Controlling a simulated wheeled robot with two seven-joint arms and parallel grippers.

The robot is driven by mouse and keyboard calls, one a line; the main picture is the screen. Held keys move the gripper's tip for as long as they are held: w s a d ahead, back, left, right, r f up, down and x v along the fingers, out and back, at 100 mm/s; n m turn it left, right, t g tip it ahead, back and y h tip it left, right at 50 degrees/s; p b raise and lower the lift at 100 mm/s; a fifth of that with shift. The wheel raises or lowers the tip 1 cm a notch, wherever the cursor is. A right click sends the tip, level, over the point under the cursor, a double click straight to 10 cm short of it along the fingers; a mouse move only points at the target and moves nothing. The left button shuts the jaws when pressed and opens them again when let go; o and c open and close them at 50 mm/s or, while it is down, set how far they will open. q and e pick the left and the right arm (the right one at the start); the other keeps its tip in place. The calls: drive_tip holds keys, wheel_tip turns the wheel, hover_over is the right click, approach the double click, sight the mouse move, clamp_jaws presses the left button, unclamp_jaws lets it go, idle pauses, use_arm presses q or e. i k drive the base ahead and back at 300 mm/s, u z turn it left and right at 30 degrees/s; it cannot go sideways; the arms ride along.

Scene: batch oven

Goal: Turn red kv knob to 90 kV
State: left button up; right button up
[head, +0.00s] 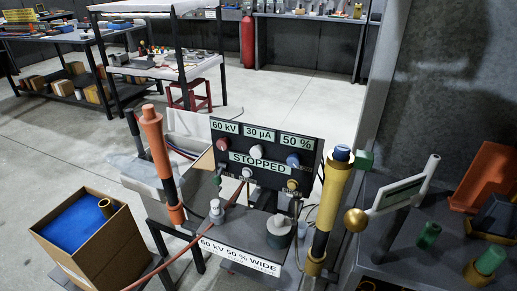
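The dark control panel (264,170) stands upright in the middle of the head view on a grey stand. The red knob (222,144) is at its upper left, under a display reading "60 kV" (224,126). A white knob (256,151) sits under "30 µA" and a blue knob (293,160) under "50 %". The knob pointers are too small to read. A strip across the panel reads "STOPPED" (260,162). Neither of my grippers is in view.
An orange and black rod (154,135) stands left of the panel and a gold and black rod (328,198) right of it. A label on the stand reads "60 kV 50 % WIDE" (240,257). A cardboard box (105,245) is at lower left, a grey table (400,245) at right.

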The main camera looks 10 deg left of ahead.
sight(222, 144)
drive_tip(key=u, duration=2.25)
drive_tip(key=i, duration=1.35)
drive_tip(key=z, duration=1.15)
